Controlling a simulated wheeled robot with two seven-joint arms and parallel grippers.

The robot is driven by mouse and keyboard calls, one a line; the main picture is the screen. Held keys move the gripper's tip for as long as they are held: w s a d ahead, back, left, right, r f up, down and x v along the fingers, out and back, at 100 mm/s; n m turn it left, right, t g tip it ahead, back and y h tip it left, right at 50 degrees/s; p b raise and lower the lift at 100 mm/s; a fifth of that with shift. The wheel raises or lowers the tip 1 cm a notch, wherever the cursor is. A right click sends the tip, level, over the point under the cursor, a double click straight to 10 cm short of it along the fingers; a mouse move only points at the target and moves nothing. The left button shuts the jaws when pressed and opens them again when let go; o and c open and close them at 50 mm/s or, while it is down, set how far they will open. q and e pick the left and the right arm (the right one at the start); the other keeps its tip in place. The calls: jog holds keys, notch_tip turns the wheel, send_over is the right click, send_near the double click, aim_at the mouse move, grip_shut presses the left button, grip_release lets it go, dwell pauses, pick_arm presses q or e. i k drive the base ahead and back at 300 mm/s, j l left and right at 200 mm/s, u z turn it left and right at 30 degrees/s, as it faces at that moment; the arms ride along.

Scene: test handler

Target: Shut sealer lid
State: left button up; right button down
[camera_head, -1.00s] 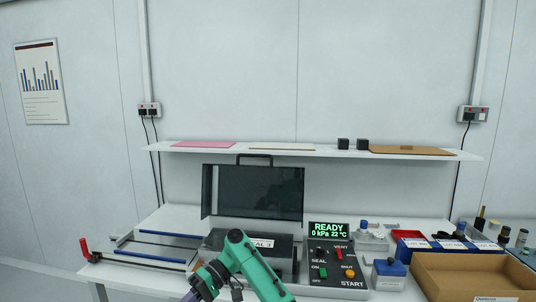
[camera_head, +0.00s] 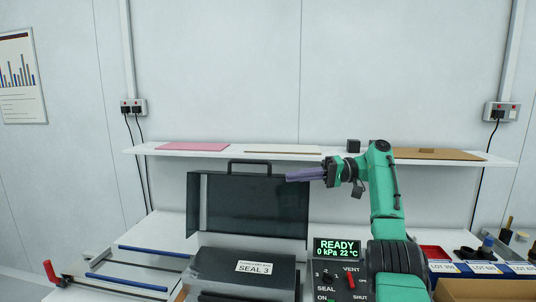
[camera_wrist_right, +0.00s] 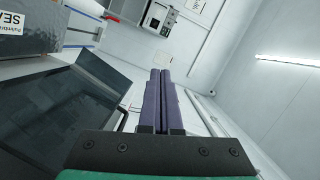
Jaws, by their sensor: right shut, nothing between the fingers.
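The sealer (camera_head: 245,272) stands on the bench with its dark, see-through lid (camera_head: 240,205) raised upright. A handle (camera_head: 248,163) runs along the lid's top edge. My right gripper (camera_head: 290,178) is shut and empty, its purple fingers pointing left at the height of the lid's upper right corner. In the head view the fingertips overlap the lid's right edge; I cannot tell whether they touch it. In the right wrist view the shut fingers (camera_wrist_right: 160,95) lie beside the dark lid (camera_wrist_right: 60,120). My left gripper is not in view.
A control panel reading READY (camera_head: 337,248) is right of the sealer. Blue-edged rails (camera_head: 130,283) lie to the left. A cardboard box (camera_head: 470,289) is at front right.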

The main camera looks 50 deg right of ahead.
aim_at(266, 204)
jog(key=i+l, duration=0.2)
jog(key=l, duration=0.2)
jog(key=i+l, duration=0.2)
jog(key=l, duration=0.15)
jog(key=i+l, duration=0.2)
jog(key=l, duration=0.2)
